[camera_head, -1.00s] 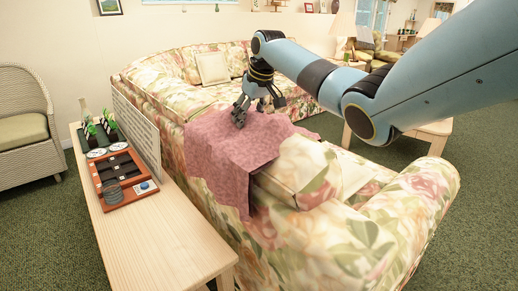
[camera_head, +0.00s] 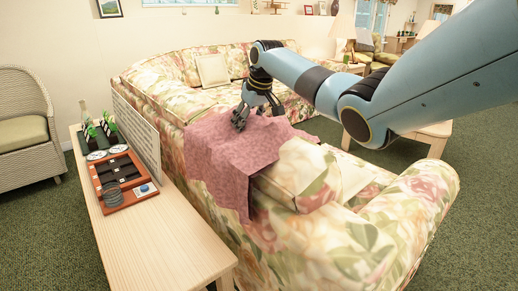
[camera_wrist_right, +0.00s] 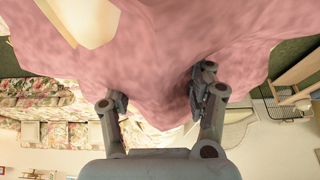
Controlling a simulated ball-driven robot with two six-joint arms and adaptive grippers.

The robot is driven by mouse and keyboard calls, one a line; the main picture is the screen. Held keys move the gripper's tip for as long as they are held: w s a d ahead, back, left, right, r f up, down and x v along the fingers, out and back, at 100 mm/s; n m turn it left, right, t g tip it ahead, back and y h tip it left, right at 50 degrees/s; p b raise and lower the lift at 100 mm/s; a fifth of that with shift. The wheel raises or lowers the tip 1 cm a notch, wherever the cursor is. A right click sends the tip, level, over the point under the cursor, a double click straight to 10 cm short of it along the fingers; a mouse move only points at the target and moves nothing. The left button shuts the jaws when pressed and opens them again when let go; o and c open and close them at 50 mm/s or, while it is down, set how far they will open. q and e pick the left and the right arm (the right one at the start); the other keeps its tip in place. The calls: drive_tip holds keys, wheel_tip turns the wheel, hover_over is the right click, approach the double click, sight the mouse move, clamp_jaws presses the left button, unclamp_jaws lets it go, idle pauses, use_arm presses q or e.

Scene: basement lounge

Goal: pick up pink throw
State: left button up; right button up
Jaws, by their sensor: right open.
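The pink throw (camera_head: 236,152) is draped over the back of the floral sofa (camera_head: 300,240), hanging down its rear side in the head view. My right gripper (camera_head: 240,122) is open and points down at the throw's far upper edge. In the right wrist view the throw (camera_wrist_right: 170,50) fills the upper part of the picture. There the two fingers (camera_wrist_right: 158,95) stand apart with pink cloth between and beyond them. I cannot tell whether the fingertips touch the cloth. My left gripper is not in view.
A light wooden console table (camera_head: 165,240) stands behind the sofa at left. A wicker chair (camera_head: 25,120) is at far left. Green carpet (camera_head: 480,180) is open at right.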

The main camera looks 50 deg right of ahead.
drive_tip(key=shift+c, duration=0.2)
clamp_jaws()
idle(0.4)
